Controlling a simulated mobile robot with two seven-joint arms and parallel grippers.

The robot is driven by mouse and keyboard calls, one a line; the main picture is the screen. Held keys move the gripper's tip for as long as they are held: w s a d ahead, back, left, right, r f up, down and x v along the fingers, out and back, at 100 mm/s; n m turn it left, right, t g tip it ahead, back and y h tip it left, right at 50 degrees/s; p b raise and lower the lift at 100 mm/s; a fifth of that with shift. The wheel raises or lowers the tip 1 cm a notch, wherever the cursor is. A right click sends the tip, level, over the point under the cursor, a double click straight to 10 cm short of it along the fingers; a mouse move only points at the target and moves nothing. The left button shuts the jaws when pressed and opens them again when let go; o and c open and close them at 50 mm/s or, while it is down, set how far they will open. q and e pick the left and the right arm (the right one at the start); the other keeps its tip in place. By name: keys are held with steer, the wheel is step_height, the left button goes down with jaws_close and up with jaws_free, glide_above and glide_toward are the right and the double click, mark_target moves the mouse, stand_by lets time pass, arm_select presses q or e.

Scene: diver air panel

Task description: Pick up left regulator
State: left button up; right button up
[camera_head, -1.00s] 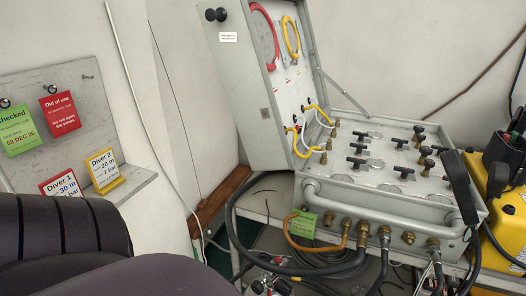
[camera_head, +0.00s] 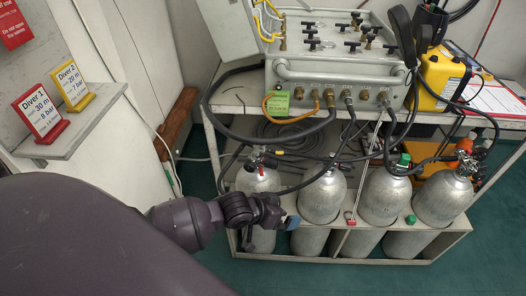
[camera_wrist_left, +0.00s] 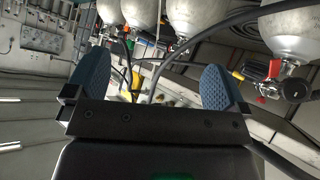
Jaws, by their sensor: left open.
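The left regulator (camera_head: 257,162), dark with a red part, sits on top of the leftmost front cylinder (camera_head: 258,182). In the left wrist view a regulator with a red knob (camera_wrist_left: 265,72) shows at the right on a cylinder neck, outside the jaws; it looks like the same one. My left gripper (camera_head: 289,222) is in front of the left cylinders, below and right of the left regulator and apart from it. Its blue fingers stand wide apart with nothing held between them (camera_wrist_left: 155,80). My right gripper is not in view.
Several grey cylinders stand in a rack (camera_head: 350,258). Black hoses (camera_head: 222,125) run from the air panel (camera_head: 330,70) across the cylinder tops. A yellow case (camera_head: 440,80) is at the right. Diver signs stand on a shelf (camera_head: 75,140) at the left. Green floor is clear in front.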

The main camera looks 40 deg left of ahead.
arm_select(q)
steer(key=w+a+f+g+b, duration=0.1)
steer(key=w+a+g+b, duration=0.15)
steer(key=w, duration=0.25)
steer(key=n+g+y+b, duration=0.3)
steer(key=n+y+b, duration=0.3)
glide_toward(262, 139)
step_height(262, 139, down, 3)
steer(key=shift+t, duration=0.25)
steer(key=b+x, duration=0.1)
steer(key=x, duration=0.3)
steer(key=shift+a+b, duration=0.1)
steer(key=shift+b, duration=0.25)
steer(key=shift+w+f, duration=0.35)
steer(key=shift+f, duration=0.25)
steer(key=b+x, duration=0.2)
steer(key=x, duration=0.2)
steer(key=shift+w+f, duration=0.1)
steer(key=shift+f, duration=0.05)
steer(key=shift+w+a+f+b, duration=0.1)
steer(key=shift+w+f+b, duration=0.05)
steer(key=shift+f+b, duration=0.15)
steer(key=shift+r, duration=0.25)
steer(key=shift+c, duration=0.5)
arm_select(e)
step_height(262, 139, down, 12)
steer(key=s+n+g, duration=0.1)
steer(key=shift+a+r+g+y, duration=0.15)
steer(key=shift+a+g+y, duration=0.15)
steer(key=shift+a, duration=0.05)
